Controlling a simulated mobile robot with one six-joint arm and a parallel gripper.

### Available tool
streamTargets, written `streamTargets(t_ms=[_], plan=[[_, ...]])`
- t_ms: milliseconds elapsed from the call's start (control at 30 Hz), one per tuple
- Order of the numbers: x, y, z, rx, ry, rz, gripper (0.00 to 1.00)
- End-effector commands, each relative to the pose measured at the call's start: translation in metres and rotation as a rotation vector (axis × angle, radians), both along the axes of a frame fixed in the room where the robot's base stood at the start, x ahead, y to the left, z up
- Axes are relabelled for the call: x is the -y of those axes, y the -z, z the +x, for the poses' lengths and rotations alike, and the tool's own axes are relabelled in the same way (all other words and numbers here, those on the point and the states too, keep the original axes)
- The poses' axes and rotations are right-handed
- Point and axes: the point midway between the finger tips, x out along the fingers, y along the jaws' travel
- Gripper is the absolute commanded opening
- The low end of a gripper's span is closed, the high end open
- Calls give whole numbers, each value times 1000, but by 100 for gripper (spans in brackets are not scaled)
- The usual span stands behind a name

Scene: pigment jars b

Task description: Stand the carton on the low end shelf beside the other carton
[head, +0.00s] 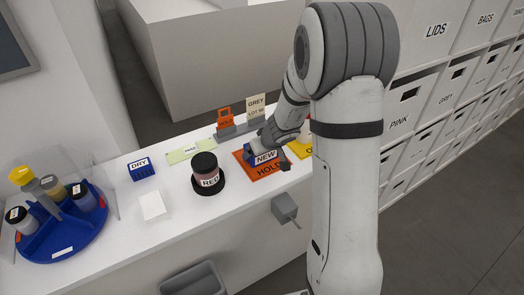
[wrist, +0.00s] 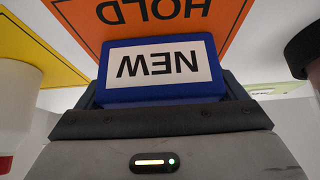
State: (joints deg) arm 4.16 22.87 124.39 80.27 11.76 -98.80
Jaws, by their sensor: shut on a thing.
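My gripper (head: 266,147) is shut on a blue block with a white NEW label (head: 265,157). In the wrist view the block (wrist: 160,68) sits between the dark jaws (wrist: 160,112), its label upside down. The block is over the orange HOLD mat (head: 268,172), which also shows in the wrist view (wrist: 225,25). I cannot tell whether it touches the mat. No thing in view is clearly the carton of the task, and I cannot make out a low end shelf.
A dark jar labelled RED (head: 207,172), a blue DRY block (head: 142,168), a white box (head: 153,206) and a blue carousel of jars (head: 62,225) stand on the white counter. A yellow mat (head: 299,149) lies beside the orange one. Labelled storage boxes (head: 401,122) fill the right.

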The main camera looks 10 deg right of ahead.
Motion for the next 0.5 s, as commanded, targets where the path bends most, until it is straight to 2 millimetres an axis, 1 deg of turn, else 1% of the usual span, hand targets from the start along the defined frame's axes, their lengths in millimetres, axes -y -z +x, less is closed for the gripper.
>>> streamTargets(t_ms=[100,133,200,233,500], plan=[[0,4,0,1,-2,-1,66],[0,2,0,0,-2,-1,93],[0,2,0,0,-1,-1,99],[0,2,0,0,-1,-1,100],[-1,0,0,0,-1,0,100]])
